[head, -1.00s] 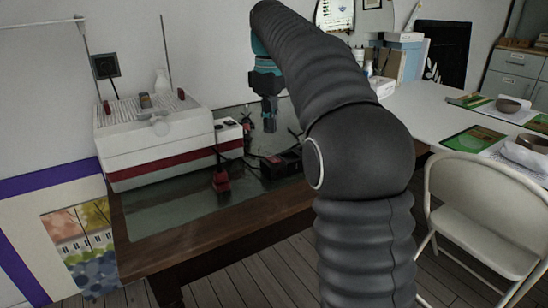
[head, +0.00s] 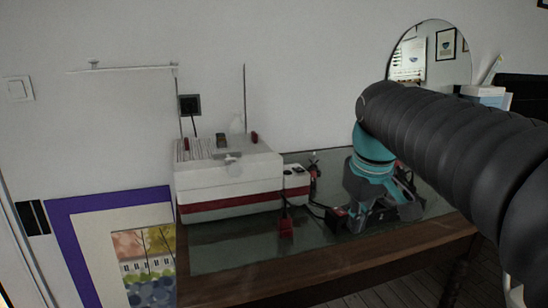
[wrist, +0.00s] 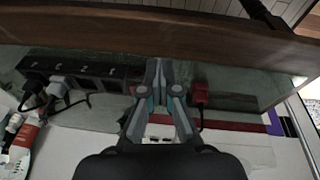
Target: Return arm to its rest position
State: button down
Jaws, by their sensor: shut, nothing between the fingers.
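My arm comes in from the right edge in the head view, and its teal and grey gripper (head: 356,226) points down over the right part of the table (head: 310,258). In the wrist view my gripper (wrist: 158,68) has its fingers together, with nothing between them. It is in front of the table's wooden edge (wrist: 150,28) in that picture. In the head view the gripper and wrist partly hide black items behind them. I cannot tell how high the fingertips are above the tabletop.
A white box with a red stripe (head: 230,186) stands on the table's left part. A black socket block (wrist: 85,70) with cables shows in the wrist view. A purple-framed picture (head: 75,235) leans left.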

jog(key=s+f+m+t, duration=0.2)
jog(key=s+f+m, duration=0.2)
jog(key=s+f, duration=0.9)
jog(key=s, duration=0.2)
jog(key=shift+s+f+m+t, duration=0.35)
jog(key=shift+m+t, duration=0.05)
